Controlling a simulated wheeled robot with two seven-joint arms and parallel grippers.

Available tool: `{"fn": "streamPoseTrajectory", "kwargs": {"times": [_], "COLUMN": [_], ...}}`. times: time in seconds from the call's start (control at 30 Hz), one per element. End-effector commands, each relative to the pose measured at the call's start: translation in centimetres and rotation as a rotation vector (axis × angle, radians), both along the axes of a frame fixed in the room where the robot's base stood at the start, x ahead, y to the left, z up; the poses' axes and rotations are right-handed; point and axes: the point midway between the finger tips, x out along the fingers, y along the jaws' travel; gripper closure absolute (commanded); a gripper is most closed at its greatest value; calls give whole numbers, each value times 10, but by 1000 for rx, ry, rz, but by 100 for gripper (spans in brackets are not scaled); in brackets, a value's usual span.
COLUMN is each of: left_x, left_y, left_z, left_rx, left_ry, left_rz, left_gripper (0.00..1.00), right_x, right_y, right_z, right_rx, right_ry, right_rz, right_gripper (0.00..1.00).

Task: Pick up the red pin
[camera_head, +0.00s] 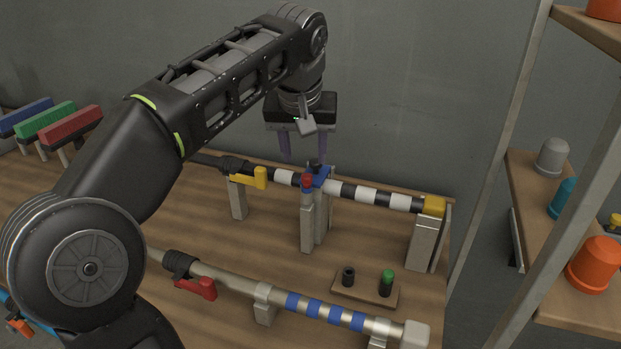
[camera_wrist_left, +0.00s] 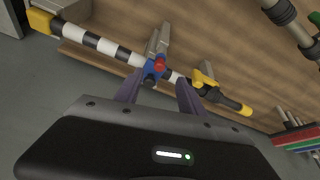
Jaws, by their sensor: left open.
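The red pin (camera_head: 307,182) stands at the blue clamp (camera_head: 319,177), at the top of a grey post under the black-and-white striped pole. In the left wrist view the red pin (camera_wrist_left: 159,65) shows as a round red head beside the blue clamp (camera_wrist_left: 153,72). My left gripper (camera_head: 302,158) is open and points down just above and behind the pin. In the left wrist view its two purple fingers (camera_wrist_left: 160,92) are apart, with the pin beyond the gap between them. Nothing is between the fingers. The pin's lower part is hidden. My right gripper is not in view.
A silver pole with blue bands (camera_head: 318,312) and a red lever (camera_head: 205,288) lies in front. A small wooden block (camera_head: 360,292) holds a green-topped pin (camera_head: 387,281) and a dark socket. A yellow lever (camera_head: 250,178) is left of the clamp. A shelf stands at the right.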

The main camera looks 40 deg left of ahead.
Motion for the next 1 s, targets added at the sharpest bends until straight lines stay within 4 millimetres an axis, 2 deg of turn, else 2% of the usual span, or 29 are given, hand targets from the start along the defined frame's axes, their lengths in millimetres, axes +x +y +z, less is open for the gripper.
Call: {"fn": "streamPoseTrajectory", "kwargs": {"times": [0.3, 0.67, 1.0], "left_x": [8, 10, 26], "left_y": [5, 6, 17], "left_z": [-23, -26, -65], "left_rx": [0, -1, -1], "left_ry": [2, 1, 3], "left_rz": [0, 0, 0], "left_gripper": [53, 53, 53], "right_x": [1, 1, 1], "right_y": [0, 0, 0], "right_z": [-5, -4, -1], "right_rx": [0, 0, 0], "right_ry": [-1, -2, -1], "right_rz": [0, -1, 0], "right_gripper": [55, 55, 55]}}
